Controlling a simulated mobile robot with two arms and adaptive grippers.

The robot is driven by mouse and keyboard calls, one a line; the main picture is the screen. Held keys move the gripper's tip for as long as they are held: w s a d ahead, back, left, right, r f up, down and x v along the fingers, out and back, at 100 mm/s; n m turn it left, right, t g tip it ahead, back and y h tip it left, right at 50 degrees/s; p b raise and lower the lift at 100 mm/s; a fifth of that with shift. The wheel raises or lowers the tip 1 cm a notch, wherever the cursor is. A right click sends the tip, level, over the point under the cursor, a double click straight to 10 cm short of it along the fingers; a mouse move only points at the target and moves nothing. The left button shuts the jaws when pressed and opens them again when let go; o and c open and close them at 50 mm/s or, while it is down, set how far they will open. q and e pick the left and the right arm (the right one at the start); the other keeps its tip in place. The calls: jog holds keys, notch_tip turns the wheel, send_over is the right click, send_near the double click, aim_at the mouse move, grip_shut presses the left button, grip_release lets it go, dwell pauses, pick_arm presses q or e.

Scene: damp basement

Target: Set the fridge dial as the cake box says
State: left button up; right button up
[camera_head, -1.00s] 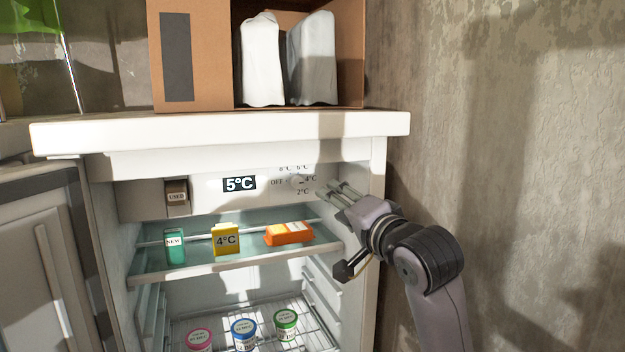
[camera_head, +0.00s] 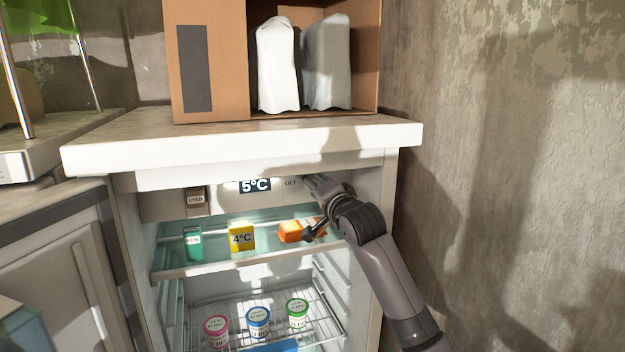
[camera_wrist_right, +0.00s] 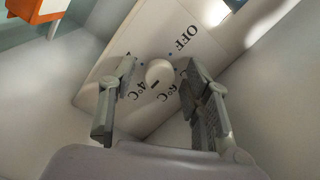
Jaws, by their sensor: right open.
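A white fridge (camera_head: 225,270) stands open under a light countertop. Its display (camera_head: 255,185) reads 5°C. The round white dial (camera_wrist_right: 159,73) shows in the wrist view between my right gripper's fingers, with OFF, 4°C and 6°C printed around it. A short dark mark is on the dial's face; its exact setting is hard to tell. My right gripper (camera_wrist_right: 157,78) is open around the dial, and it covers the dial in the head view (camera_head: 315,184). A yellow box (camera_head: 241,238) on the upper shelf reads 4°C; I cannot tell that it is the cake box. My left gripper is out of view.
A green carton (camera_head: 193,243) and an orange box (camera_head: 291,231) share the upper shelf. Pink, blue (camera_head: 258,321) and green tubs stand on the wire rack below. A cardboard box (camera_head: 208,60) with white bags sits on top. The wall (camera_head: 500,150) is close at right.

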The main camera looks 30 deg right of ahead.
jog(key=shift+w+d, duration=0.1)
jog(key=shift+w, duration=0.05)
grip_shut()
dwell(0.6)
